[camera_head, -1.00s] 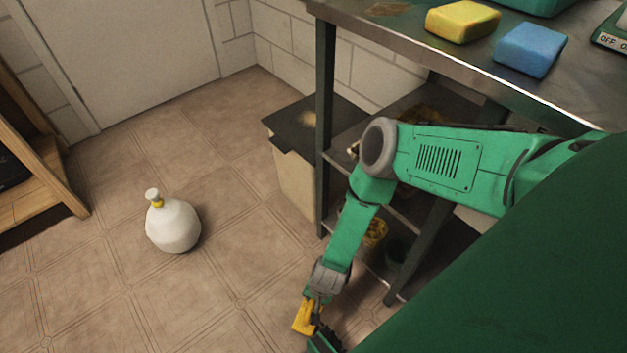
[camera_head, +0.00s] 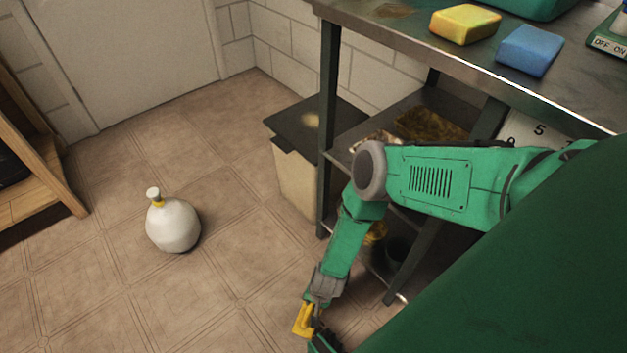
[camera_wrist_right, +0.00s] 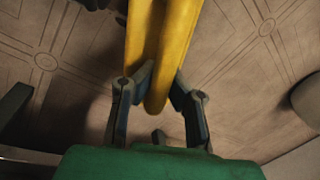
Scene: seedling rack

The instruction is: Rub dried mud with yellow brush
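My right gripper (camera_head: 313,318) hangs low over the floor at the bottom middle of the head view. It is shut on the yellow brush (camera_head: 302,319). In the right wrist view the fingers (camera_wrist_right: 158,105) sit on both sides of the yellow brush handle (camera_wrist_right: 156,60). The brush's bristles cannot be made out. A brown, mud-like patch (camera_head: 393,10) lies on the metal bench top (camera_head: 440,60) near its back-left corner, far above and apart from the brush. My left gripper is not in view.
A yellow sponge (camera_head: 464,24) and a blue sponge (camera_head: 530,50) lie on the bench. Below are shelves and a dark-lidded bin (camera_head: 297,170). A white bottle (camera_head: 173,225) stands on open floor. A wooden rack (camera_head: 45,180) is at left.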

